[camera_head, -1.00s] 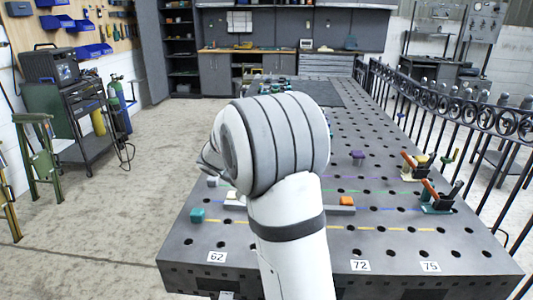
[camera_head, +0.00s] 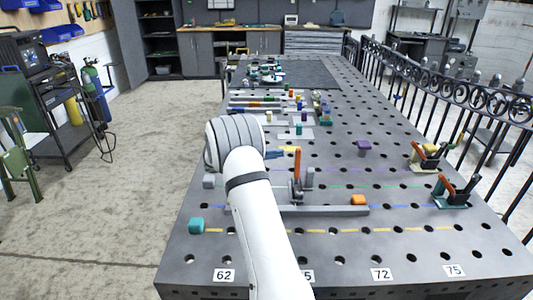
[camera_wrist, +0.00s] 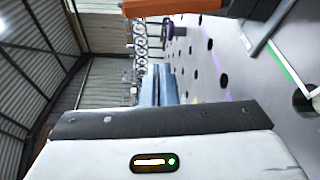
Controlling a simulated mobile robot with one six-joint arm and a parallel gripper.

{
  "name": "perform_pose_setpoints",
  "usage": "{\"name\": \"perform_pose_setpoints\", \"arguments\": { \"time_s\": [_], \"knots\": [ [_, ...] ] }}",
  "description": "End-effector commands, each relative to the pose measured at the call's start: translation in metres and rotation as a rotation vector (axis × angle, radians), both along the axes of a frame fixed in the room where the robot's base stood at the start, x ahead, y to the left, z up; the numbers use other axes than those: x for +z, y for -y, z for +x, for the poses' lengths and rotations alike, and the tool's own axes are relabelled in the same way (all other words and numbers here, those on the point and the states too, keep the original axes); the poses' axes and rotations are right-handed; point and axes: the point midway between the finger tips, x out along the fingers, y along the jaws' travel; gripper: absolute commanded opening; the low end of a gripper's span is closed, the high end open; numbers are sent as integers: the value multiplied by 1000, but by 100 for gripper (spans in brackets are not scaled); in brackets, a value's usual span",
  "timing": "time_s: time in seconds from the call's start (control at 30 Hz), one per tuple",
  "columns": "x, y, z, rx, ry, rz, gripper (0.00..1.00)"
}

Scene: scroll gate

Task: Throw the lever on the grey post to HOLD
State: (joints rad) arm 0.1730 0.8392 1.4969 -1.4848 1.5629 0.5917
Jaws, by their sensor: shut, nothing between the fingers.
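An orange-handled lever (camera_head: 297,163) stands nearly upright on a grey post or bracket (camera_head: 309,178) near the front middle of the table. In the wrist view the orange handle (camera_wrist: 155,7) crosses the top edge, with dark grey hardware (camera_wrist: 250,9) to its right. My gripper (camera_head: 281,153) is left of the handle in the head view, its blue fingers pointing right. In the wrist view the fingers (camera_wrist: 162,70) are shut and empty, and seem apart from the handle. No HOLD marking is readable.
The perforated table (camera_head: 400,270) carries two more orange-handled levers at right, a far one (camera_head: 424,153) and a near one (camera_head: 450,190). A grey bar (camera_head: 325,211) with an orange block (camera_head: 359,200) lies in front. A teal block (camera_head: 197,226) sits at left. A railing (camera_head: 450,80) runs along the right.

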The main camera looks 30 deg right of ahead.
Motion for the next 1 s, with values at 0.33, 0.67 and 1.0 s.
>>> {"name": "perform_pose_setpoints", "arguments": {
  "time_s": [0.33, 0.67, 1.0],
  "knots": [
    [3, 35, -26, 3, -1, 2, 0],
    [4, 24, -44, 1, 0, 1, 0],
    [3, 25, -45, -1, 4, -1, 0]
  ]
}}
